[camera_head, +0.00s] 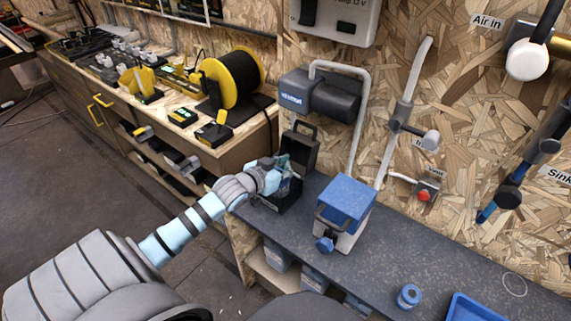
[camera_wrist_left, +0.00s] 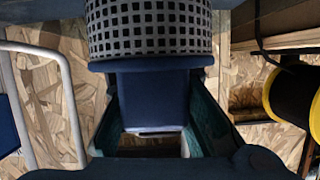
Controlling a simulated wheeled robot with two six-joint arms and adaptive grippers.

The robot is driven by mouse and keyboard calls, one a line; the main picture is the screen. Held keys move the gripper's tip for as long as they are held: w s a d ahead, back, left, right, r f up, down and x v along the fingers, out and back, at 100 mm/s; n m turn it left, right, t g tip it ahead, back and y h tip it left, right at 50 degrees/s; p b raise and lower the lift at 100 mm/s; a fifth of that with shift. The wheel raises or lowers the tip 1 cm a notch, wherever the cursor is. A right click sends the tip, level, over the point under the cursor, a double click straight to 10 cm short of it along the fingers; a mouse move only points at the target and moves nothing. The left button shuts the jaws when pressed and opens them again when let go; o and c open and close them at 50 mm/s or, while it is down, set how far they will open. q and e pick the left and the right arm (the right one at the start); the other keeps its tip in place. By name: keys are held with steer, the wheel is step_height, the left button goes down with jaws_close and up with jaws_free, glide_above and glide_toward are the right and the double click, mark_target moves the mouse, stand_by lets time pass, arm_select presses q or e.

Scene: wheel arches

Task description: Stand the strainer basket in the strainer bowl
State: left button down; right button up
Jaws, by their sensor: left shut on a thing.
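My left gripper (camera_head: 284,178) is over a dark open box (camera_head: 288,204) on the grey bench, which looks like the strainer bowl. A dark lid (camera_head: 301,146) with a handle stands raised behind it. In the left wrist view the strainer basket (camera_wrist_left: 150,28), a grey perforated cylinder with a dark rim, is at the fingertips of my left gripper (camera_wrist_left: 153,85), which is shut on it. The basket's far end is cut off by the frame. In the head view the gripper hides most of the basket, so its depth in the box cannot be told. My right gripper is not in view.
A blue-topped unit (camera_head: 347,198) stands just right of the box, with pipes rising behind it. A dark pump (camera_head: 322,94) is on the chipboard wall above. A yellow-black cable reel (camera_head: 238,80) stands left. The bench front right holds a blue roll (camera_head: 409,296) and tray (camera_head: 472,309).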

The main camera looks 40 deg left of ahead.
arm_select(q)
steer(key=shift+f, duration=0.15)
steer(key=c, duration=1.4)
jaws_free()
steer(key=shift+c, duration=0.2)
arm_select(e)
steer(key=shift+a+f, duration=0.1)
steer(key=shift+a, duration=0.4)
arm_select(q)
steer(key=r+p+v, duration=0.1)
steer(key=p+v, duration=0.7)
steer(key=v, duration=0.4)
steer(key=shift+r, duration=0.15)
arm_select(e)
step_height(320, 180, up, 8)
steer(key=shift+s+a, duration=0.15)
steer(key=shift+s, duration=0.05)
